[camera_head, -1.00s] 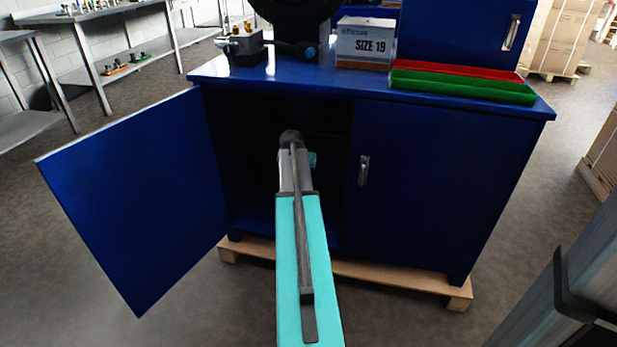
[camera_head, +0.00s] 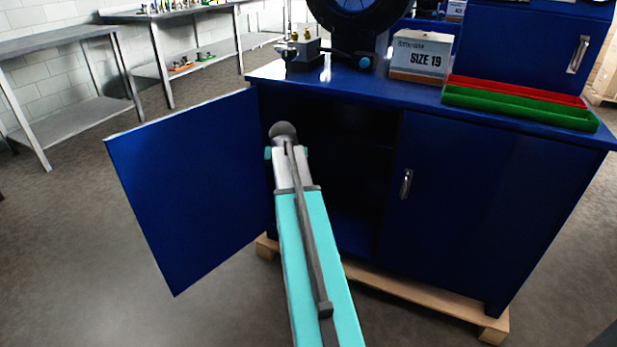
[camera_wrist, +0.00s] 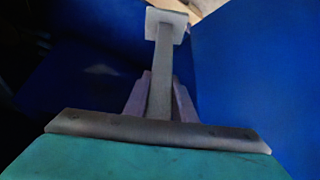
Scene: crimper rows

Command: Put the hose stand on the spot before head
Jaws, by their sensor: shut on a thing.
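In the wrist view my gripper (camera_wrist: 160,82) is shut on the grey post of a stand, which I take to be the hose stand (camera_wrist: 164,52). A pale square plate shows at the post's far end. In the head view my arm reaches into the open left side of a blue cabinet (camera_head: 480,190); its end hides the gripper and the stand. The black round crimper head (camera_head: 360,12) stands on the cabinet top (camera_head: 395,92), partly cut off by the frame's upper edge. No marked spot can be made out on the bare strip before it.
The left cabinet door (camera_head: 190,190) stands wide open beside my arm. A wooden pallet (camera_head: 410,298) lies beneath. Steel tables (camera_head: 70,38) stand at left.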

